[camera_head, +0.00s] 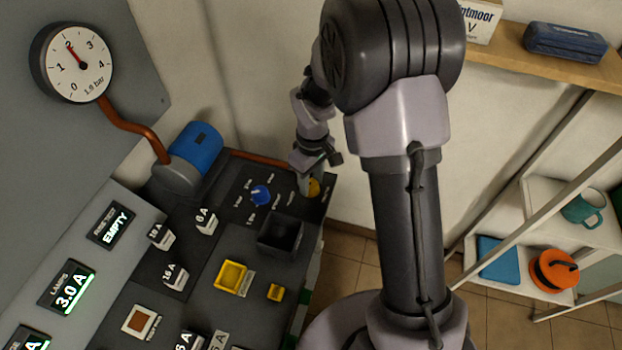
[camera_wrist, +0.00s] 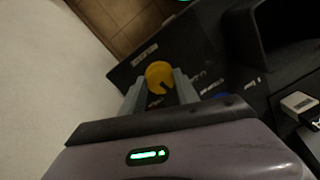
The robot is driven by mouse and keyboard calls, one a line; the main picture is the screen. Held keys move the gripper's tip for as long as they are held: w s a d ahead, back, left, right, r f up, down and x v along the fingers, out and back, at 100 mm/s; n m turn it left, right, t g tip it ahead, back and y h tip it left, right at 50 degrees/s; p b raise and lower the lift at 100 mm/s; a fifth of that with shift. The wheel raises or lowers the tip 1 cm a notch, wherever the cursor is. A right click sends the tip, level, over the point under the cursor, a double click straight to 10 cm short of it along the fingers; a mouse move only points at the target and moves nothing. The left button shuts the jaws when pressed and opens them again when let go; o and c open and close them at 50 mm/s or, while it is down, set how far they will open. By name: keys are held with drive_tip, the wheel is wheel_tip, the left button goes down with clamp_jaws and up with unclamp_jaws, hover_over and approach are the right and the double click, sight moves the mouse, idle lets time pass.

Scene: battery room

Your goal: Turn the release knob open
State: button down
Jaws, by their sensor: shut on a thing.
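The release knob (camera_wrist: 158,73) is a round yellow knob with a dark notch on its face, on the dark panel. In the head view only part of the yellow knob (camera_head: 314,187) shows beside my fingers, at the panel's far right corner. My gripper (camera_wrist: 160,88) is at the knob with one finger on either side, shut on it. In the head view my gripper (camera_head: 308,180) points down onto the panel. Small lettering around the knob is too blurred to read.
A blue knob (camera_head: 261,195) sits left of the yellow one. A black open bin (camera_head: 281,234), a yellow tray (camera_head: 231,278) and several labelled fuses stand nearer on the panel. A blue cylinder (camera_head: 194,150) with a copper pipe is behind. A shelf (camera_head: 550,60) is at right.

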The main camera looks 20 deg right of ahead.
sight(313, 184)
drive_tip(key=m, duration=0.5)
drive_tip(key=shift+m, duration=0.3)
drive_tip(key=m+b, duration=0.1)
drive_tip(key=m, duration=0.4)
drive_tip(key=shift+m, duration=0.4)
drive_tip(key=c, duration=0.9)
unclamp_jaws()
wheel_tip(313, 184, up, 18)
drive_tip(key=p, duration=0.6)
drive_tip(key=shift+s+d+f+p, duration=0.15)
drive_tip(key=shift+d+f+p, duration=0.05)
drive_tip(key=shift+f+p, duration=0.1)
